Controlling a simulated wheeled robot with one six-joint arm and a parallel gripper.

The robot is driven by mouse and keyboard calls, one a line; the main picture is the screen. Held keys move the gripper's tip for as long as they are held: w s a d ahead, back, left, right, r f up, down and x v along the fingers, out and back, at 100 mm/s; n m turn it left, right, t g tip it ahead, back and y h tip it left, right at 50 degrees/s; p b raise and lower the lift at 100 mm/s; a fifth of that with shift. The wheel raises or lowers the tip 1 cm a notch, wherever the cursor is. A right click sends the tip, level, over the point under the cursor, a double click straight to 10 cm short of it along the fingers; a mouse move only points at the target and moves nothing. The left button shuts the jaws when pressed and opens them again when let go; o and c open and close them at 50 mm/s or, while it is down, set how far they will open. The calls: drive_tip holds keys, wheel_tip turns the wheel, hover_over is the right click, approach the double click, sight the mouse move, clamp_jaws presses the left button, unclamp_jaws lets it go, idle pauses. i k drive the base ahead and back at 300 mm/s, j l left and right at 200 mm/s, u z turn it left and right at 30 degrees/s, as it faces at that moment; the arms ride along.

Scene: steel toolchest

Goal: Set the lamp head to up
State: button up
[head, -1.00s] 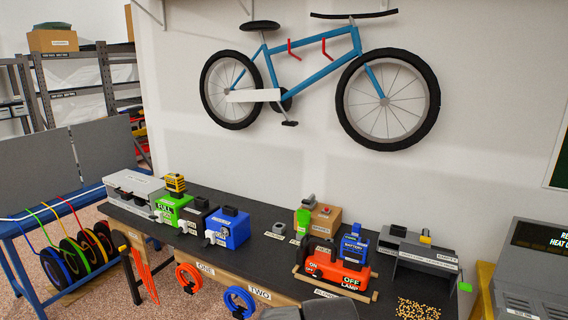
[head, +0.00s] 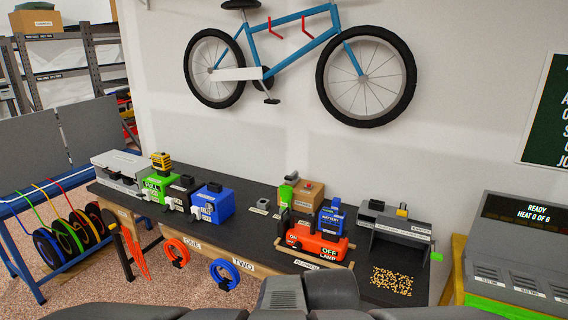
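An orange unit (head: 314,246) labelled OFF and LAMP sits on the front right part of the black workbench (head: 258,236). A blue battery block (head: 330,221) stands on its right part. A dark block (head: 297,222) is at its left, by an ON label. I cannot tell for certain which part is the lamp head or how it is tilted. Grey parts of my arm cross the bottom edge, in front of the bench. My gripper's fingertips do not show.
A green tool and a tan box (head: 308,194) stand behind the lamp unit. Right are a grey machine (head: 400,228) and a pile of pellets (head: 391,281). Left are blue (head: 213,203) and green (head: 157,187) boxes. Orange and blue rings (head: 224,273) hang at the front edge.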

sight(283, 224)
drive_tip(key=i+j+u, duration=0.1)
drive_tip(key=i, duration=0.55)
drive_tip(key=i+j+u, duration=0.15)
drive_tip(key=i, duration=0.45)
